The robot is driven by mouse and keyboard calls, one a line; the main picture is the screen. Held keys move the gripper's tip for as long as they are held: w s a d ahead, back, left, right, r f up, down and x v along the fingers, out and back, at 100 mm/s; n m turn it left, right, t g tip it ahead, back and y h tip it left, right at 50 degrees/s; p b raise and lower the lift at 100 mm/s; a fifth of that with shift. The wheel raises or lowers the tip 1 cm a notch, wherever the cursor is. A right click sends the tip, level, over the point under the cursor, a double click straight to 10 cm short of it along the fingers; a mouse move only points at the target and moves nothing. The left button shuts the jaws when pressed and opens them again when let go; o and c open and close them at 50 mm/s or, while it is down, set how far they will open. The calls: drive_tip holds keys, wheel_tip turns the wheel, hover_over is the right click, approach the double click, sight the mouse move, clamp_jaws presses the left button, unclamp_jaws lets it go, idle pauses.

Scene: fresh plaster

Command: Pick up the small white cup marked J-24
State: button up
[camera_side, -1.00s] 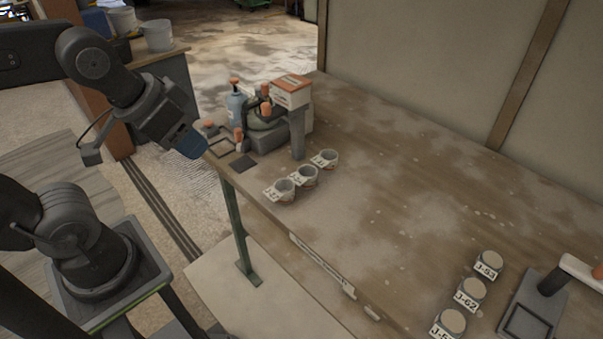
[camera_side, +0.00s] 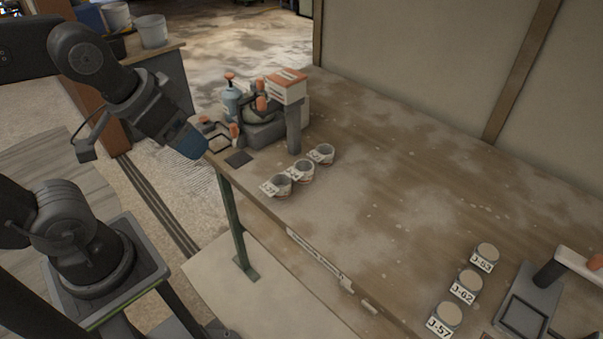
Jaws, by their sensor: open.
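Three small white cups stand in a slanting row on the bench: a front cup (camera_side: 277,186), a middle cup (camera_side: 301,171) and a back cup (camera_side: 321,154). Each is upright with an open top. Their front tags are too small and blurred to read surely, so I cannot tell which is J-24. My gripper (camera_side: 190,141) hangs to the left of the cups, at the bench's left end in the picture, with its blue tip pointing down and right. It is open and apart from all the cups.
Behind the cups stand a grey post with an orange-and-white box (camera_side: 287,86) and a blue bottle (camera_side: 231,101). Lidded pots tagged J-57 (camera_side: 449,315), J-62 (camera_side: 470,281) and J-53 (camera_side: 487,254) stand at lower right, beside a grey stand (camera_side: 527,312). The bench middle is clear.

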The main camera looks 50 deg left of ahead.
drive_tip(key=shift+o, duration=1.4)
drive_tip(key=m+y, duration=0.3)
drive_tip(key=m, duration=2.6)
hover_over(301, 170)
drive_tip(key=s+d, duration=0.4)
drive_tip(key=s, duration=0.1)
drive_tip(key=shift+g, duration=0.3)
wheel_tip(301, 170, down, 23)
drive_tip(key=shift+r, duration=0.1)
drive_tip(key=shift+x, duration=3.25)
